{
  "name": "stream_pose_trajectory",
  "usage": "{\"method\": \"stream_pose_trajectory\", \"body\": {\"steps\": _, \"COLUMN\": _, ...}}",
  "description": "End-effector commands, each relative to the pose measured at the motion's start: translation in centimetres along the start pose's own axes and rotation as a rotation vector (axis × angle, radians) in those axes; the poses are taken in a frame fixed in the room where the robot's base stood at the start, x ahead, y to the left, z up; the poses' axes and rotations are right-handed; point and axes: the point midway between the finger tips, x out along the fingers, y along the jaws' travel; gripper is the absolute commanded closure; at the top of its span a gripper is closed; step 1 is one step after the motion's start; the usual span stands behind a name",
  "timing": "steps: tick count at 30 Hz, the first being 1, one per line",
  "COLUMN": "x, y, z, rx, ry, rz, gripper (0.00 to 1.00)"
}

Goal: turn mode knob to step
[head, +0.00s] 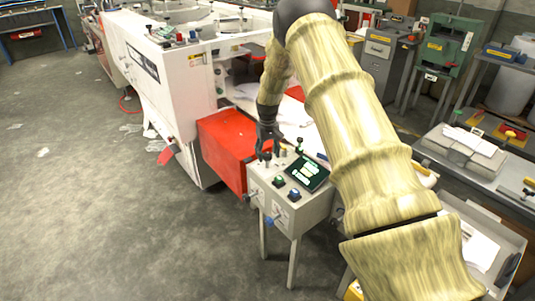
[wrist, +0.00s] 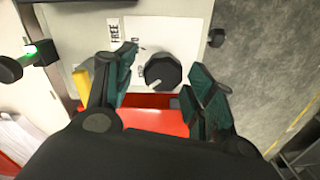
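The mode knob (wrist: 163,72) is a round black dial with a pale pointer mark at its lower left, on a white panel (wrist: 165,30) in the wrist view. A "FREE" label (wrist: 115,31) is readable up and left of the knob; other lettering beside it is partly hidden or too small to read. My gripper (wrist: 163,62) is open, with a dark green finger on each side of the knob and visible gaps to it. In the head view my gripper (head: 269,148) points down over the far left corner of the control box (head: 290,213), where the knob is hard to make out.
Open floor (head: 90,200) lies to the left.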

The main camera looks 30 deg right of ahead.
Motion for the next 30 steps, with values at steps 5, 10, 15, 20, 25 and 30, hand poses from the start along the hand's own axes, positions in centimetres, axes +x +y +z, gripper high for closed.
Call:
{"method": "stream_pose_trajectory", "body": {"steps": 5, "x": 0.2, "y": -0.1, "z": 0.1, "rx": 0.000, "ry": -0.003, "rz": -0.001, "gripper": 0.42}}
{"method": "stream_pose_trajectory", "body": {"steps": 10, "x": 0.0, "y": -0.1, "z": 0.1, "rx": -0.001, "ry": -0.004, "rz": -0.002, "gripper": 0.42}}
{"method": "stream_pose_trajectory", "body": {"steps": 15, "x": -1.6, "y": -0.1, "z": 0.1, "rx": -0.001, "ry": -0.003, "rz": -0.002, "gripper": 0.42}}
{"method": "stream_pose_trajectory", "body": {"steps": 20, "x": -4.4, "y": -0.1, "z": 0.1, "rx": -0.001, "ry": -0.003, "rz": -0.002, "gripper": 0.42}}
{"method": "stream_pose_trajectory", "body": {"steps": 25, "x": -7.6, "y": -0.1, "z": 0.1, "rx": 0.000, "ry": -0.002, "rz": -0.002, "gripper": 0.42}}
{"method": "stream_pose_trajectory", "body": {"steps": 30, "x": -10.0, "y": 0.0, "z": 0.0, "rx": 0.000, "ry": -0.003, "rz": -0.002, "gripper": 0.42}}
